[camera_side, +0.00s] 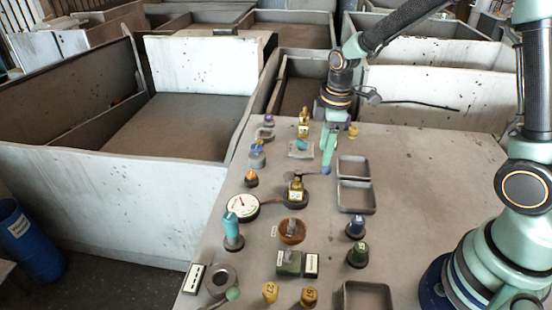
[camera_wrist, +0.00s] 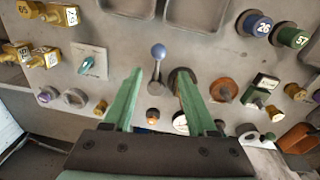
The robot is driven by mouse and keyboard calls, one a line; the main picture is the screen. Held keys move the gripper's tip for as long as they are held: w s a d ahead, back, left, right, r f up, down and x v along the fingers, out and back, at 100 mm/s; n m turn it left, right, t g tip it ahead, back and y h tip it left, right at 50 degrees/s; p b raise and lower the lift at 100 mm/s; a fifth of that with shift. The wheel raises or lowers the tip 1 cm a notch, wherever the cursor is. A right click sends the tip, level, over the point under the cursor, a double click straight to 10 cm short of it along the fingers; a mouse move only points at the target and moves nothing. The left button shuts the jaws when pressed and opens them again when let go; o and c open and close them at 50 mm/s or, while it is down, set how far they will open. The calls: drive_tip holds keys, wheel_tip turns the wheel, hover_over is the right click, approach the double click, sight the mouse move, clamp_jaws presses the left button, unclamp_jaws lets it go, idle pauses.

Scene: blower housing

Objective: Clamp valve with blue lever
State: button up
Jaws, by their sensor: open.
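The blue lever is a short grey stem with a blue ball on its end. In the wrist view its ball (camera_wrist: 158,52) is at upper centre, and the stem runs down from it. In the side view the blue ball (camera_side: 326,170) is just below my gripper's fingertips. My gripper (camera_side: 327,160) points down over the table. Its green fingers (camera_wrist: 160,78) are open in the wrist view, with the lever's stem appearing between them. I cannot tell how far the tips are above the lever.
A dark round base with a brass piece (camera_side: 295,190) stands close to the lever. A plate with a teal toggle (camera_side: 301,147) is on the other side. Grey trays (camera_side: 356,197) lie to the right. A gauge (camera_side: 242,207) and several knobs crowd the left.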

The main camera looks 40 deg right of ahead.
sight(323, 169)
drive_tip(key=f, duration=0.6)
drive_tip(key=shift+w+d+f, duration=0.25)
drive_tip(key=shift+w, duration=0.05)
clamp_jaws()
drive_tip(key=shift+s, duration=0.1)
idle(1.0)
